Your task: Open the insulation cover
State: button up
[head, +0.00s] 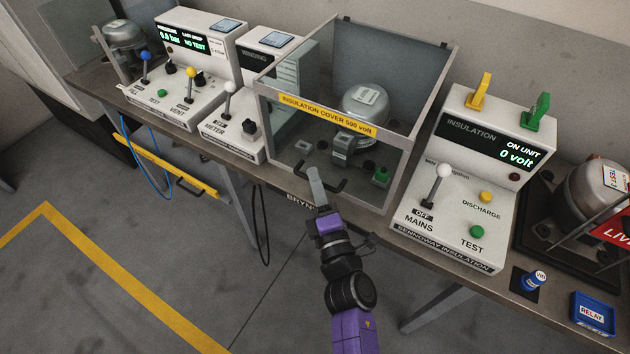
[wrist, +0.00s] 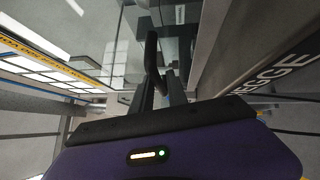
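The insulation cover (head: 320,112) is a clear box with grey edges and a yellow "INSULATION COVER 500 volt" label. It stands down around a grey compressor (head: 365,100) on the bench. A black bar handle (head: 338,187) runs along its lower front edge. My gripper (head: 317,184) is at the middle of this handle. In the wrist view the black handle (wrist: 152,55) runs between my two close-set fingers (wrist: 160,88), which look shut on it. The exact finger contact is partly hidden.
The insulation tester (head: 460,175) stands right of the cover, with a lever and upright yellow and green clips. The meter unit (head: 235,125) is close on the left. A blue relay tray (head: 593,315) lies at the bench's right end. The floor in front is open.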

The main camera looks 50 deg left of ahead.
jog(key=shift+w+a, duration=0.1)
jog(key=shift+a, duration=0.2)
grip_shut()
jog(key=shift+d, duration=0.1)
dwell(1.2)
